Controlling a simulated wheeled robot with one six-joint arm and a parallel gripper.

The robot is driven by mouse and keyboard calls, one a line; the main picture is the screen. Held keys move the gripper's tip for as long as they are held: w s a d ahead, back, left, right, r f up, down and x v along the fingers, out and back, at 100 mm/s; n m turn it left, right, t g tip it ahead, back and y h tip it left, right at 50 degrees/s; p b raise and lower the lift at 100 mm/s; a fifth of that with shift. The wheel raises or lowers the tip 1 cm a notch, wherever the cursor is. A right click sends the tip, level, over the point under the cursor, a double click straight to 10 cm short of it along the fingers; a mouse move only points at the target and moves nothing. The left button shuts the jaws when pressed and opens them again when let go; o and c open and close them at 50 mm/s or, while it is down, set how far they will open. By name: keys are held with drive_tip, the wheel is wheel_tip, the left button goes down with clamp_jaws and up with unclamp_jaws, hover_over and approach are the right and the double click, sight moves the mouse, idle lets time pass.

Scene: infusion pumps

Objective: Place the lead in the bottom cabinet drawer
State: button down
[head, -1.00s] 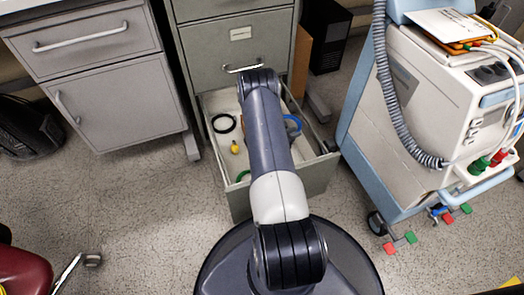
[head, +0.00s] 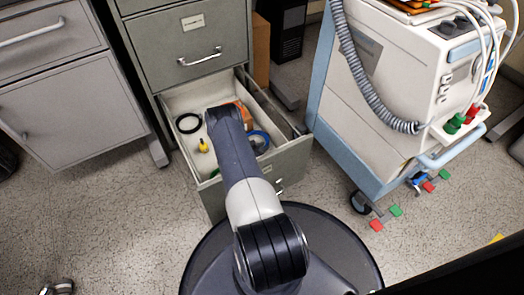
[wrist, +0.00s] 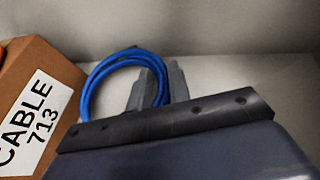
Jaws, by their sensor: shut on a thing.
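The lead is a blue coiled loop (head: 259,142), in or just above the open bottom drawer (head: 290,125) of the grey-green cabinet. It shows larger in the wrist view (wrist: 97,83), in front of a pale drawer surface. My gripper (wrist: 158,80) is shut on the lead, with its grey fingers at the right side of the loop. In the head view my arm hides the gripper and part of the drawer. I cannot tell whether the lead touches the drawer floor.
The drawer also holds a cardboard box (wrist: 35,100) labelled CABLE 713, a black coil (head: 189,123), a yellow item (head: 203,146) and something green (head: 214,172). A wheeled medical cart (head: 385,90) stands right, a grey cabinet (head: 65,105) left.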

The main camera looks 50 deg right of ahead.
drive_tip(key=shift+f, duration=0.5)
drive_tip(key=c, duration=1.3)
unclamp_jaws()
drive_tip(key=shift+r, duration=0.1)
drive_tip(key=shift+o, duration=0.2)
drive_tip(key=p+v, duration=0.3)
drive_tip(key=v, duration=0.3)
drive_tip(key=shift+a+r, duration=0.2)
drive_tip(key=shift+a, duration=0.05)
drive_tip(key=shift+a+r, duration=0.1)
drive_tip(key=shift+a, duration=0.35)
